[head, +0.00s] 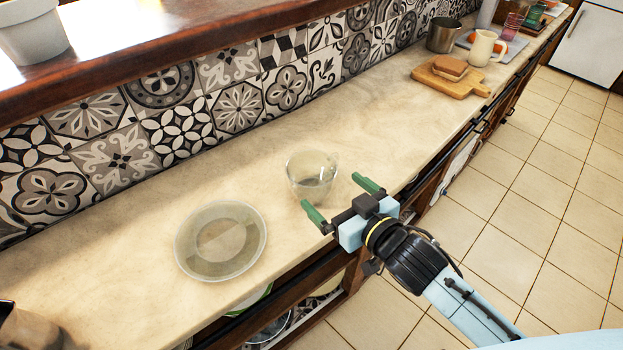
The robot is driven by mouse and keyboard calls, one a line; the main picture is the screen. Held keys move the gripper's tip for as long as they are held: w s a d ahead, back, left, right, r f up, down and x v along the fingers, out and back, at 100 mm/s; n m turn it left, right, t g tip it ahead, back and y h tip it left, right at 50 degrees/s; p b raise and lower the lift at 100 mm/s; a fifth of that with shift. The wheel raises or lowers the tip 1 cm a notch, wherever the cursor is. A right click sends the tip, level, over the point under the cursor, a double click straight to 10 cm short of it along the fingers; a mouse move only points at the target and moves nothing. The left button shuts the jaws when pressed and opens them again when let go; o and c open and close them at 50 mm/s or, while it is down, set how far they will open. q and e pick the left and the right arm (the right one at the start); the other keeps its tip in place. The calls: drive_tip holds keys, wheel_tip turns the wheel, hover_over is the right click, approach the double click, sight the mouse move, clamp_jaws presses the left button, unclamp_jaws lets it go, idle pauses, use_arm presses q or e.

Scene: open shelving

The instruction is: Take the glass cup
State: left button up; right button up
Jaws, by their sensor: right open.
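A clear glass cup (311,176) stands upright on the stone countertop (380,130). My right gripper (341,199) comes in from the lower right, over the counter's front edge. Its two green-tipped fingers are spread apart with nothing between them. They point toward the cup, which is just beyond them; whether the near finger touches the cup's side cannot be told. My left gripper does not show.
A glass plate (246,254) lies on the counter left of the cup. Farther right are a wooden board (440,82) with bread, a metal pot (443,36) and a cream mug (483,46). A patterned tile wall (238,107) runs behind. Counter between cup and board is clear.

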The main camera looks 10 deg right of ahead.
sight(321, 182)
drive_tip(key=x, duration=0.8)
drive_tip(key=shift+f+b, duration=0.25)
drive_tip(key=shift+b, duration=0.15)
drive_tip(key=shift+s+r, duration=0.1)
drive_tip(key=c, duration=0.8)
